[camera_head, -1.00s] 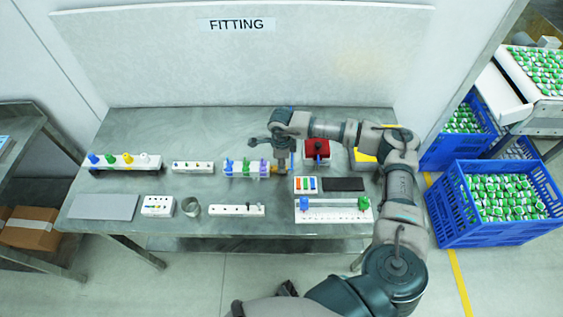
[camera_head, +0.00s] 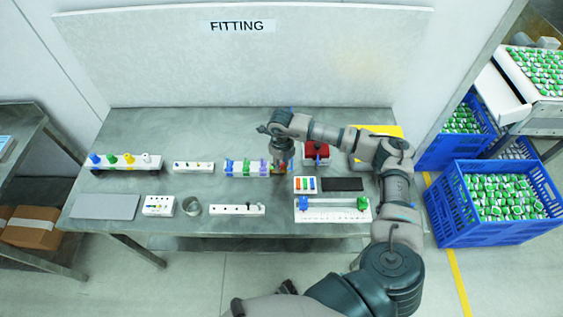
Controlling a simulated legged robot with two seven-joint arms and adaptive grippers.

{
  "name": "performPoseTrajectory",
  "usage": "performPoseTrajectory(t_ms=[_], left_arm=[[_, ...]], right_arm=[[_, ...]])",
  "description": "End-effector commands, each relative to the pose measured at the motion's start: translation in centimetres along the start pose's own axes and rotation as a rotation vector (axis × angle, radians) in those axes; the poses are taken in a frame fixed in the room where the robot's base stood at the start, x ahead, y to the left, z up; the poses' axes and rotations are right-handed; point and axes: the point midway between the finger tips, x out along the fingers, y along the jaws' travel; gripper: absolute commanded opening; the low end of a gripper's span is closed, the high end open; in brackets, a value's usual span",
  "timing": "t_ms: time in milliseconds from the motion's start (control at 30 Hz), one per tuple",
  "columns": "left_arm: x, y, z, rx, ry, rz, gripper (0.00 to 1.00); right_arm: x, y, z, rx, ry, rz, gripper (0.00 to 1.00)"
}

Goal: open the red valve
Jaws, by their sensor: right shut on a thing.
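A white block (camera_head: 245,173) with blue, green and purple fittings stands at the middle back of the table. My right gripper (camera_head: 279,166) points down at its right end, shut on a small part that its fingers largely hide. A bit of red and orange (camera_head: 290,174) shows beside the fingers; I cannot tell if it is the red valve. A red box (camera_head: 316,150) with a dark fitting on top stands just right of the gripper, apart from it. My left gripper is not in view.
The table (camera_head: 245,145) has a clear back strip. A ruled white fixture (camera_head: 333,215) with blue and green knobs, a small block with coloured strips (camera_head: 305,185) and a black pad (camera_head: 342,184) lie at front right. A yellow box (camera_head: 366,163) stands behind my right arm.

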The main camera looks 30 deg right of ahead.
Motion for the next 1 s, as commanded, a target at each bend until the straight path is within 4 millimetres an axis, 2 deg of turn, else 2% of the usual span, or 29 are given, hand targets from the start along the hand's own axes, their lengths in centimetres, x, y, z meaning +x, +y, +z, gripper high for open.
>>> performPoseTrajectory(t_ms=[167,400,667,1000], left_arm=[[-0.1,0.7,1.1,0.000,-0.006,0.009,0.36],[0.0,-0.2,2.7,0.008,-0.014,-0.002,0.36],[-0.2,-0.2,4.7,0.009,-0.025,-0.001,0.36],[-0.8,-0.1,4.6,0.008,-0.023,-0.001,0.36]], right_arm=[[-0.2,-0.2,0.1,0.170,-0.006,-0.002,0.03],[-0.3,-0.2,0.2,0.398,-0.006,-0.002,0.03],[-0.3,-0.2,0.2,0.623,-0.009,-0.001,0.03],[-0.3,-0.2,0.3,0.816,-0.012,0.000,0.03]])
